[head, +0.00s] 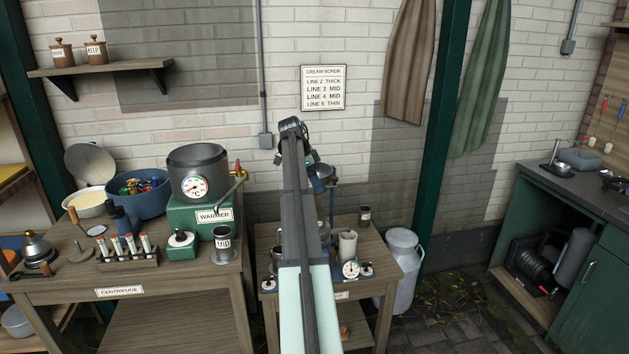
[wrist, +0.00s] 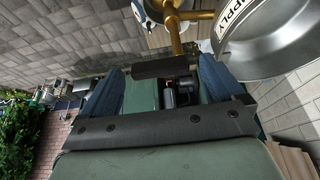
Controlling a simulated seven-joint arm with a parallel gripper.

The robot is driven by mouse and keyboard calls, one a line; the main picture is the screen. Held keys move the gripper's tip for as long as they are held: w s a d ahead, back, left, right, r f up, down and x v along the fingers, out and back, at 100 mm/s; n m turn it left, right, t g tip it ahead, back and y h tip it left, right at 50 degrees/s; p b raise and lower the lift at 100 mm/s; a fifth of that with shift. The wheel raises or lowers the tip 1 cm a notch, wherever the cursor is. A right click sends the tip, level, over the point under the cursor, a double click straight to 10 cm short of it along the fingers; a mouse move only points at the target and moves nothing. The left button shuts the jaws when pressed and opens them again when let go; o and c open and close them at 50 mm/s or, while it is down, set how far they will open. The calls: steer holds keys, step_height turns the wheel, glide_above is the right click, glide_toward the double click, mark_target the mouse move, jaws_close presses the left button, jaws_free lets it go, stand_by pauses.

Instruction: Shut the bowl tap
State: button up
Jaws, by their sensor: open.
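A brass tap (wrist: 176,36) shows at the top of the wrist view. Its side pipe runs right toward a shiny metal bowl (wrist: 262,52), whose label is partly cut off and reads "PPLY" at a tilt. My gripper (wrist: 160,80) has its two blue fingers spread apart, with no object clearly held between them. The brass tap lies just beyond the fingertips, and I cannot tell whether they touch. The tap's handle position is unclear. In the head view my own arm hides the bowl and its tap above the small middle table (head: 262,238).
A warmer (head: 200,212) with a pot, thermometer dial and red-handled brass tap (head: 238,172) stands on the left table. A test-tube rack (head: 125,258) is in front of it. A metal milk can (head: 402,265) stands right of the middle table. Floor beyond is open.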

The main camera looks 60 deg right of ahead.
steer(key=c, duration=1)
steer(key=shift+c, duration=0.2)
steer(key=shift+s, duration=0.1)
steer(key=n, duration=0.2)
steer(key=n+t+h, duration=0.1)
steer(key=n, duration=0.1)
steer(key=shift+s+d, duration=0.25)
steer(key=shift+s, duration=0.05)
steer(key=shift+d+n+t+y, duration=0.15)
steer(key=shift+d+n+t, duration=0.55)
steer(key=shift+n, duration=1.6)
steer(key=shift+d+n+t+y, duration=0.1)
steer(key=shift+d+n+t, duration=0.15)
steer(key=shift+n+t, duration=1.45)
steer(key=shift+d+n+t+y, duration=0.15)
steer(key=shift+d+n+t, duration=0.25)
steer(key=shift+n, duration=2.5)
steer(key=shift+d, duration=0.1)
